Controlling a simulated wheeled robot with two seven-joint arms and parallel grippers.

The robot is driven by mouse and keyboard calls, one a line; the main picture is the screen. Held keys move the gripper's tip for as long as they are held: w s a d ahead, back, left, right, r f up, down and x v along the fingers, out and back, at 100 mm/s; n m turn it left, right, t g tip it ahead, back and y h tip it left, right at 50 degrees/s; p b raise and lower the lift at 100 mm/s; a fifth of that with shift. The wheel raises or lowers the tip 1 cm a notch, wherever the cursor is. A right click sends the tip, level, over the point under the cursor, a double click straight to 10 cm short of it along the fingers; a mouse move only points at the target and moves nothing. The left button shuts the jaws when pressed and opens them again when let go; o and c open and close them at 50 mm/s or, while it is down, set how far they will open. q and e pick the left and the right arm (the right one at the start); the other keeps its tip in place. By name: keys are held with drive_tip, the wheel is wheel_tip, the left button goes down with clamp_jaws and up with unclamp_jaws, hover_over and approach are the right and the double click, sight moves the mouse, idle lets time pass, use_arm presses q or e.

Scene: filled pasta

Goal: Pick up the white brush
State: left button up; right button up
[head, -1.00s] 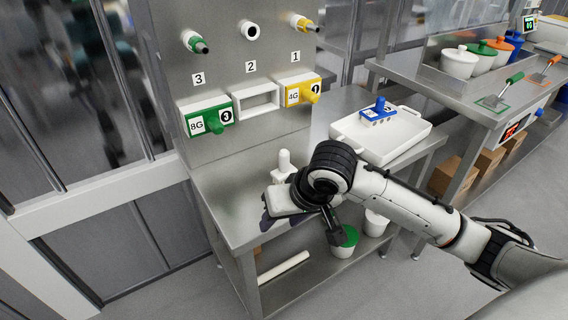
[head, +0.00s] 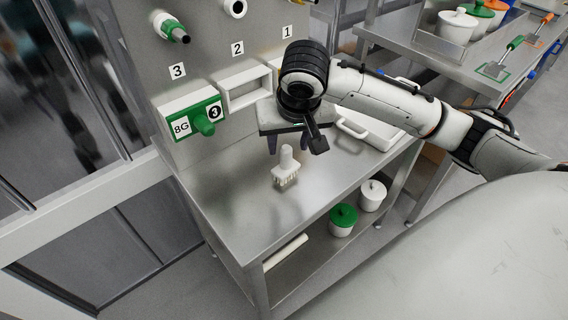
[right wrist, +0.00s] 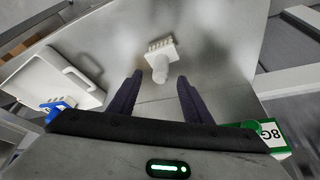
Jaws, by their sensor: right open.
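The white brush (head: 286,168) stands upright on the steel table, bristles down and knob handle up. In the right wrist view the white brush (right wrist: 159,62) lies ahead of the fingertips, roughly between their lines. My right gripper (head: 288,142) is open and empty, above and just behind the brush in the head view, apart from it. My left gripper is not in view.
The steel table (head: 235,205) is bare around the brush. A green 8G holder (head: 195,125) and an empty white frame (head: 246,87) are on the back panel. A white tray (head: 352,132) lies to the right, partly behind my arm. Lidded pots (head: 343,219) stand on the shelf below.

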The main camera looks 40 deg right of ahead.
sight(287, 149)
drive_tip(key=x, duration=0.6)
drive_tip(key=shift+w, duration=0.1)
clamp_jaws()
drive_tip(key=shift+r, duration=0.1)
wheel_tip(287, 149, up, 10)
drive_tip(key=shift+f, duration=0.1)
idle(0.3)
